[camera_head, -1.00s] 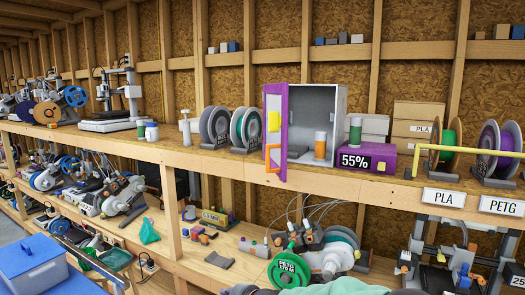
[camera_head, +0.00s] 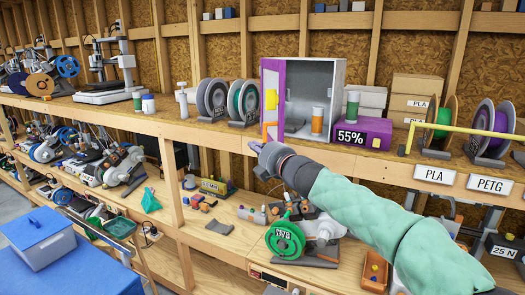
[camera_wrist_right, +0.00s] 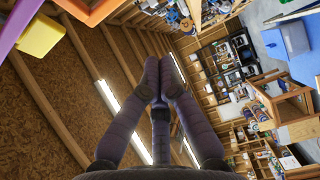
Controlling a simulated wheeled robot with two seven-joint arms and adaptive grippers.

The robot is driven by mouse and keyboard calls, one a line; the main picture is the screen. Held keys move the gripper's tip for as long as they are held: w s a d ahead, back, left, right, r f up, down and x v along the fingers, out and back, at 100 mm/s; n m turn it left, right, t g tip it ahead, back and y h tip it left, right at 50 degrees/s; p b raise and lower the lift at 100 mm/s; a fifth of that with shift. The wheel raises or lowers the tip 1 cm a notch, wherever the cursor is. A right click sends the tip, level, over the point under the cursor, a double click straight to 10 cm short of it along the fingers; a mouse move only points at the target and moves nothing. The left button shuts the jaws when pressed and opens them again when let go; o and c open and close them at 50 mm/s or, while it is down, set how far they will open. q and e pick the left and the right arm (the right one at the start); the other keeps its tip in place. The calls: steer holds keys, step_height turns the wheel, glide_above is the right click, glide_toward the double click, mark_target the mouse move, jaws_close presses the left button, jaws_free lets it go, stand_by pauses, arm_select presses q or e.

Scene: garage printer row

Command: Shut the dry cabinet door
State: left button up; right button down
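The dry cabinet (camera_head: 338,80) is a grey box on the upper shelf. Its purple-framed door (camera_head: 272,68) stands open at the cabinet's left, swung out toward me, with a yellow block (camera_head: 271,99) on it. My right gripper (camera_head: 258,148) is just below the door's lower end in the head view; whether it touches is unclear. In the right wrist view its fingers (camera_wrist_right: 160,70) are drawn together with nothing visible between them. The door's purple edge (camera_wrist_right: 12,22) and yellow block (camera_wrist_right: 40,35) show there at upper left, apart from the fingertips. My left gripper is not in view.
Grey-rimmed spools (camera_head: 213,100) stand left of the door. A white and orange bottle (camera_head: 318,120) is in the cabinet opening. A yellow rail (camera_head: 465,129) runs along the shelf front at right.

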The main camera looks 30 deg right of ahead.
steer(key=w+d+p, duration=0.1)
steer(key=w+d, duration=0.2)
steer(key=w, duration=0.1)
steer(key=shift+w+d+p, duration=0.1)
steer(key=shift+d+p, duration=0.25)
stand_by(0.4)
